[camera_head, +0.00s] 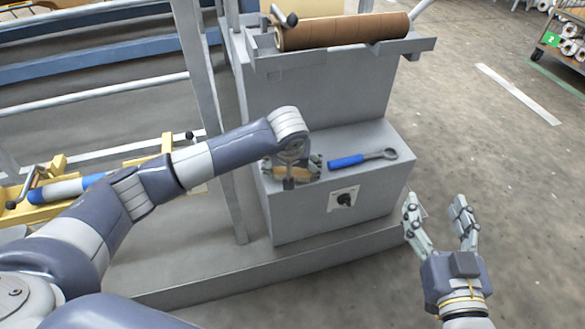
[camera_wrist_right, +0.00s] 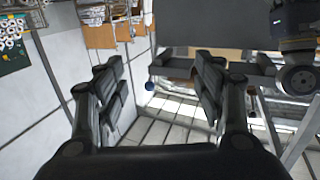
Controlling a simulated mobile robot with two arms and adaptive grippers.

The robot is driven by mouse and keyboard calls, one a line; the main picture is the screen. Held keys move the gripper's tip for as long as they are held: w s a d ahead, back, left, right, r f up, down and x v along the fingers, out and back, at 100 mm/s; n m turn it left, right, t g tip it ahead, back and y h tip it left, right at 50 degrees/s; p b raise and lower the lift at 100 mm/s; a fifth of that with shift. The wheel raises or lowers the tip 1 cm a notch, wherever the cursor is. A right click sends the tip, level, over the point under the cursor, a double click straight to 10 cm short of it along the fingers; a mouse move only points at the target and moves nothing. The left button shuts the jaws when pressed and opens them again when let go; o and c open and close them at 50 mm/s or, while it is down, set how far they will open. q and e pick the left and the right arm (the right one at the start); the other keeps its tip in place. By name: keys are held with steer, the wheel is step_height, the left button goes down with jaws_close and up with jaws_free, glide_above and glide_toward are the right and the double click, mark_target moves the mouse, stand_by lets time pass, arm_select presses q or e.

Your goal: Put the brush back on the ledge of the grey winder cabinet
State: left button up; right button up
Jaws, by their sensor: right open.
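The grey winder cabinet (camera_head: 315,90) stands in the middle of the head view, with a flat ledge (camera_head: 378,136) on its lower front. My left gripper (camera_head: 291,172) is over the left part of this ledge, pointing down. Its wrist hides much of its fingers. A small tan-brown patch shows among the fingers; it may be the brush, but I cannot tell, nor whether it is held. My right gripper (camera_head: 437,204) is open and empty, right of the cabinet and in front of it. Its spread fingers also show in the right wrist view (camera_wrist_right: 160,85).
A blue-handled wrench (camera_head: 361,158) lies on the ledge, right of my left gripper. A brown roll (camera_head: 342,31) rests on top of the cabinet. Yellow brackets (camera_head: 60,187) stand at left.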

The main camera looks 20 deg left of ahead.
arm_select(q)
steer(key=o, duration=0.8)
steer(key=shift+o, duration=0.2)
